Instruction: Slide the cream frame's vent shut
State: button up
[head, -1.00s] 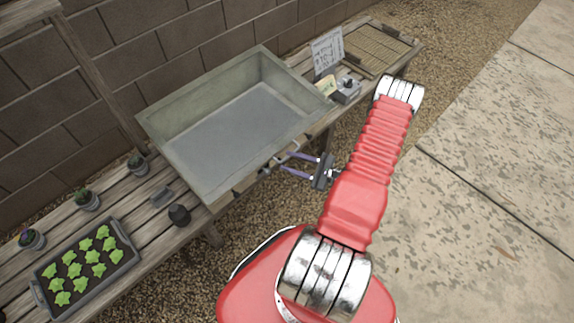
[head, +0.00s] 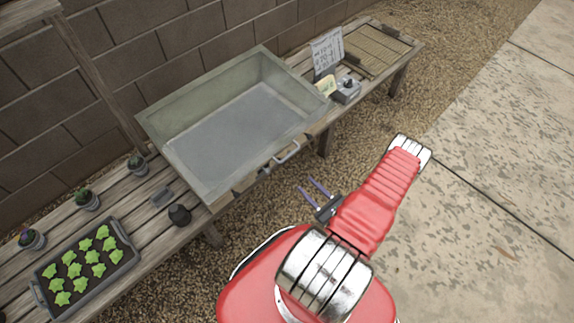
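My gripper (head: 305,183) is in front of the box over the gravel. Its two purple fingers are apart, with nothing between them, and point up and left toward the bench. They are apart from the handle.
Paving (head: 490,150) lies clear at right.

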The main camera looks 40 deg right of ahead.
aim_at(284, 163)
jog(key=shift+w, duration=0.1)
jog(key=shift+w+d, duration=0.15)
jog(key=shift+w, duration=3.3)
jog(key=shift+w+d, duration=0.1)
jog(key=shift+w, duration=3.3)
jog(key=shift+c, duration=0.5)
grip_shut()
